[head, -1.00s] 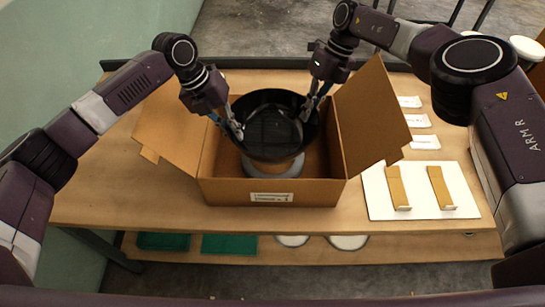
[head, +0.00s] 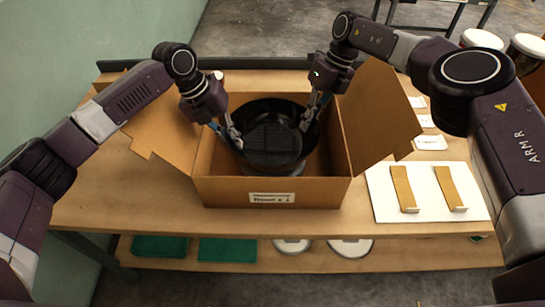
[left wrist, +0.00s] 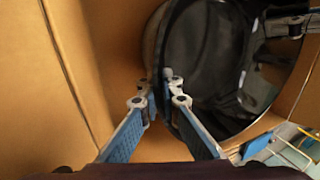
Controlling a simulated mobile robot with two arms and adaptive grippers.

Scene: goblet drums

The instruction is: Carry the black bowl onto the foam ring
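The black bowl (head: 270,135) is inside the open cardboard box, upright as far as I can tell. A thin grey edge, likely the foam ring (head: 272,172), shows just below it; the bowl hides most of it, and I cannot tell whether they touch. My left gripper (head: 236,140) is shut on the bowl's left rim. In the left wrist view its fingertips (left wrist: 170,88) pinch the rim, and the grey ring (left wrist: 151,38) shows beside the bowl. My right gripper (head: 307,120) is at the bowl's right rim, apparently shut on it.
The cardboard box (head: 270,192) stands on the wooden table (head: 110,200), its side flaps spread wide near both arms. A white board (head: 429,207) with two tan strips lies to the right. White items (head: 431,142) lie behind it. Green pads (head: 228,250) and round white pieces are on the lower shelf.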

